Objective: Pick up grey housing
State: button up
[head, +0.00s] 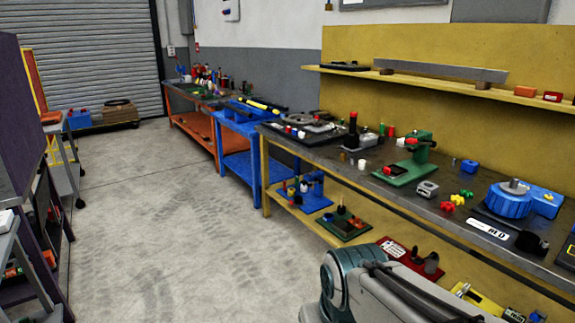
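A small grey block with a round opening in its top, which looks like the grey housing (427,189), stands on the dark top of the yellow-legged bench at the right. It sits between a green stand (405,170) and a round blue device (508,202), which looks like the tilting positioner. No other object covers the housing. My gripper is not in view. Part of my arm shows at the bottom, in front of the bench and apart from the housing.
Red and yellow knobs (457,200) lie close to the housing's right. A dark cup (531,243) stands near the front edge of the bench top (385,198). A yellow shelf (425,79) hangs above. The concrete floor (165,210) left of the bench is clear.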

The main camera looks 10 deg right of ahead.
aim_at(426, 189)
jog(key=u, duration=0.1)
jog(key=i, duration=1.7)
jog(key=z, duration=0.65)
jog(key=i, duration=1.1)
jog(key=z, duration=1.65)
jog(key=i, duration=0.75)
jog(key=z, duration=0.65)
